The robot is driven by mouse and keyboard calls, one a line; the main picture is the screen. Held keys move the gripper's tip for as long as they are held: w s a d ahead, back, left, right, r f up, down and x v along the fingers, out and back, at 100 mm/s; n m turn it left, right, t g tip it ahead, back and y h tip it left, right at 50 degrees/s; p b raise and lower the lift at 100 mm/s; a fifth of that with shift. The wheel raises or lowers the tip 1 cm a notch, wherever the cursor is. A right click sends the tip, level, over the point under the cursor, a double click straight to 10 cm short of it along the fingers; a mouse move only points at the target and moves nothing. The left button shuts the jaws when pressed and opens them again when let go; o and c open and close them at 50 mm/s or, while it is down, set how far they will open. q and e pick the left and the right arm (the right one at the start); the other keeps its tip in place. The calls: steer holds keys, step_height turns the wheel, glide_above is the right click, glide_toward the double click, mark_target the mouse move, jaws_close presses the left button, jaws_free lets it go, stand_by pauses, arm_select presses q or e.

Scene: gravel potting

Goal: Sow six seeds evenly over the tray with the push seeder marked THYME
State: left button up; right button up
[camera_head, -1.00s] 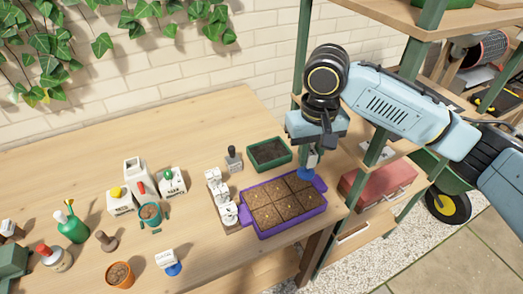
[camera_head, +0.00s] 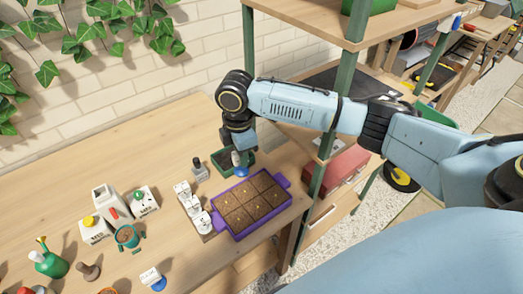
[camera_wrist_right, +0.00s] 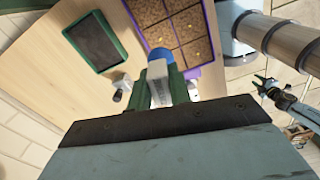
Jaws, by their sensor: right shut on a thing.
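My right gripper (camera_head: 238,154) is shut on a push seeder with a white body and a blue end (camera_head: 241,171). It holds the seeder upright near the back edge of the purple tray, by the green tray. The seeder also shows between green fingers in the right wrist view (camera_wrist_right: 158,72). Its label is not readable. The purple tray (camera_head: 264,223) holds six dark soil cells with small pale specks on several of them. Part of the tray shows in the right wrist view (camera_wrist_right: 208,38).
A green tray (camera_head: 221,166) of dark soil stands behind the purple tray. White stamp-like pieces (camera_head: 190,203) stand in a row at its left. A blue-based white seeder (camera_head: 153,279) stands at the front. Bottles, a teal pot (camera_head: 128,238) and a shelf post (camera_head: 318,180) are nearby.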

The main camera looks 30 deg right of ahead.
steer(key=n, duration=0.1)
steer(key=n+p, duration=0.1)
steer(key=d+f+n, duration=0.1)
steer(key=n, duration=0.1)
steer(key=shift+w, duration=0.35)
steer(key=shift+d+f+n+p, duration=0.6)
steer(key=shift+d+f+n, duration=0.55)
steer(key=shift+n, duration=1.6)
steer(key=shift+d+f+n+p, duration=0.7)
steer(key=shift+f+n, duration=0.75)
steer(key=shift+n, duration=1.25)
steer(key=shift+d+f+n+p, duration=0.5)
steer(key=shift+d+f+n, duration=0.65)
steer(key=shift+n, duration=1.6)
steer(key=shift+a+f+b, duration=0.2)
steer(key=shift+f+b, duration=0.35)
steer(key=shift+f, duration=0.25)
step_height(320, 180, up, 3)
steer(key=p, duration=0.2)
steer(key=shift+p, duration=0.3)
